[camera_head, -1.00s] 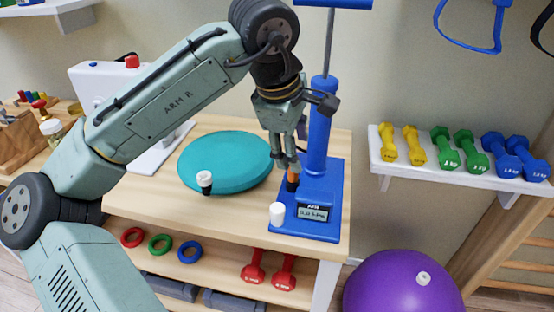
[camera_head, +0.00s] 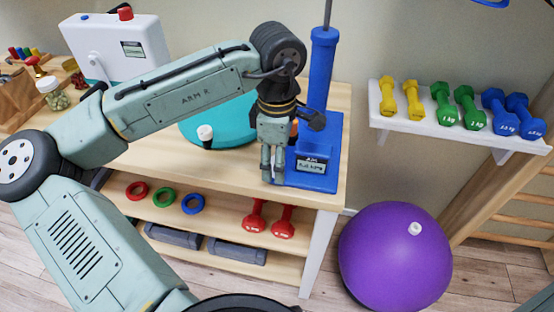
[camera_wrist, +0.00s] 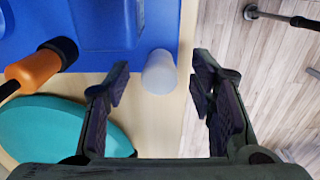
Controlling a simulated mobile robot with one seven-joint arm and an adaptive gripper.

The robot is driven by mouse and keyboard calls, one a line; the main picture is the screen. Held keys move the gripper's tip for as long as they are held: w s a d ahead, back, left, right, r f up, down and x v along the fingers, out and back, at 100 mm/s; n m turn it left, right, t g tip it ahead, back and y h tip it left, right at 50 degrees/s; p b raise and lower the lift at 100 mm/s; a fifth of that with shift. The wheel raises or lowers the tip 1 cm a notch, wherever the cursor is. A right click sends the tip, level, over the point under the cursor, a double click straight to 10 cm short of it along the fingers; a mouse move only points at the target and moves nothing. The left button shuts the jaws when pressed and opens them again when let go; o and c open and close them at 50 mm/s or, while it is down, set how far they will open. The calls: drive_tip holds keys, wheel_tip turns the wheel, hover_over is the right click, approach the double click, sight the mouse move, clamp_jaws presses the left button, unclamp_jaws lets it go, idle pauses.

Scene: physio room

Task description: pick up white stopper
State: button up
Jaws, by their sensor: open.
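A small white stopper (camera_wrist: 159,72), a plain cylinder, stands at the front edge of the blue pump base in the wrist view. In the head view my fingers hide it. My gripper (camera_head: 272,178) points down over that spot, in front of the pump. In the wrist view its two fingers are apart, with the stopper in the gap between them, closer to the left finger. I see no contact. Two other small white pieces show: a white-topped black one (camera_head: 205,132) by the teal disc, and one on the purple ball (camera_head: 414,228).
The blue pump (camera_head: 318,135) stands right behind my gripper, with an orange and black piece (camera_wrist: 38,65) beside it. The teal disc (camera_head: 222,122) lies to the left. The wooden table (camera_head: 235,166) is bare at its front edge. A dumbbell shelf (camera_head: 455,130) hangs at the right.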

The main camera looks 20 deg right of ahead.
drive_tip(key=shift+f, duration=0.4)
drive_tip(key=shift+c, duration=0.2)
drive_tip(key=c, duration=1.1)
drive_tip(key=shift+r, duration=0.1)
